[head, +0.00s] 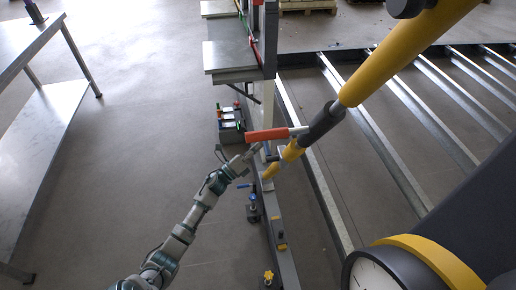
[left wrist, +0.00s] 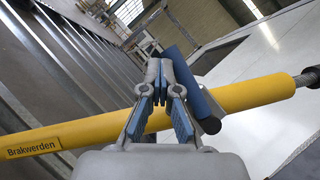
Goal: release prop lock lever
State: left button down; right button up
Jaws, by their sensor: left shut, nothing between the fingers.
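A yellow prop (head: 395,58) slopes from the top right down to the frame rail, with a dark sleeve partway along it. An orange-red handle (head: 266,135) on a grey rod lies across near its lower end, with a small blue part (head: 267,148) below. My left gripper (head: 254,152) is just left of these, shut and empty. The left wrist view shows its fingertips (left wrist: 158,80) shut close to a blue cylinder (left wrist: 180,70) and in front of a yellow bar (left wrist: 250,93) labelled "Brakwerden". Contact cannot be told. I cannot tell which part is the lock lever. My right gripper is out of view.
A rail (head: 282,245) with small clamps runs along the frame's near side. Metal beams (head: 425,120) span the right. A metal table (head: 48,130) stands at left, a box with coloured parts (head: 230,122) behind the gripper. A round gauge (head: 372,275) is at lower right.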

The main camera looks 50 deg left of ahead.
pick_arm(q)
jog(key=shift+r, duration=0.15)
dwell(0.5)
jog(key=v, duration=1.2)
dwell(0.3)
